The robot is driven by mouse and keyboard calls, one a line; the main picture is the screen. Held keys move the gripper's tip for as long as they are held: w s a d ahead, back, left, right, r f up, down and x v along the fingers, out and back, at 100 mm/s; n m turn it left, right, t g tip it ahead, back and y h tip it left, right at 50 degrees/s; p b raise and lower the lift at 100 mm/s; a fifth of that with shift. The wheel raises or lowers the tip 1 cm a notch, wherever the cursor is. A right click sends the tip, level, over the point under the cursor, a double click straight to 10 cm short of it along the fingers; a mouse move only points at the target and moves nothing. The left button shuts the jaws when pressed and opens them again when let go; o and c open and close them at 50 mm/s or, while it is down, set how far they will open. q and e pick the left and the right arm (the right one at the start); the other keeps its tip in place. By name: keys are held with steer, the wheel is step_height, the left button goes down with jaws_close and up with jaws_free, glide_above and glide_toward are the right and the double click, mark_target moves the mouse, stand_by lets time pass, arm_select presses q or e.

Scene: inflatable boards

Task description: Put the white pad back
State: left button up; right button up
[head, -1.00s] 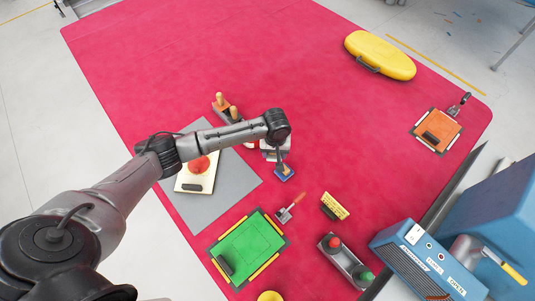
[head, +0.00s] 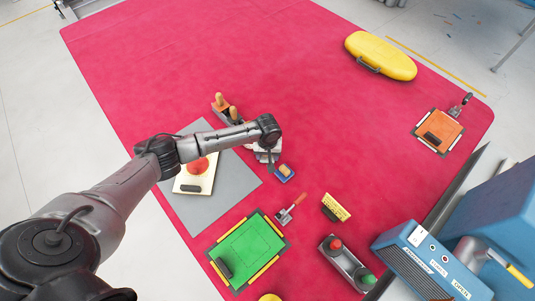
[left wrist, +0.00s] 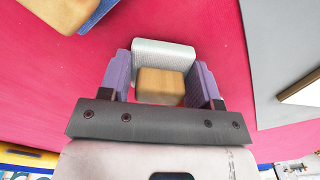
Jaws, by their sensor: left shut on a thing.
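The white pad (left wrist: 163,52) has a wooden block handle (left wrist: 160,84). In the left wrist view it sits between the purple fingers of my left gripper (left wrist: 162,88), which is shut on it. In the head view my left gripper (head: 268,160) hangs over the red mat, just right of the grey sheet (head: 232,177). The pad is hard to make out there behind the hand. A blue pad with a wooden handle (head: 285,172) lies close by on the right; it also shows at the top left of the left wrist view (left wrist: 62,12). My right gripper is not in view.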

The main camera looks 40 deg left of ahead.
arm_select(q)
steer(key=shift+f, duration=0.15)
steer(key=o, duration=0.8)
step_height(320, 180, up, 11)
steer(key=shift+r+p, duration=0.1)
steer(key=shift+p, duration=0.8)
steer(key=shift+r, duration=0.65)
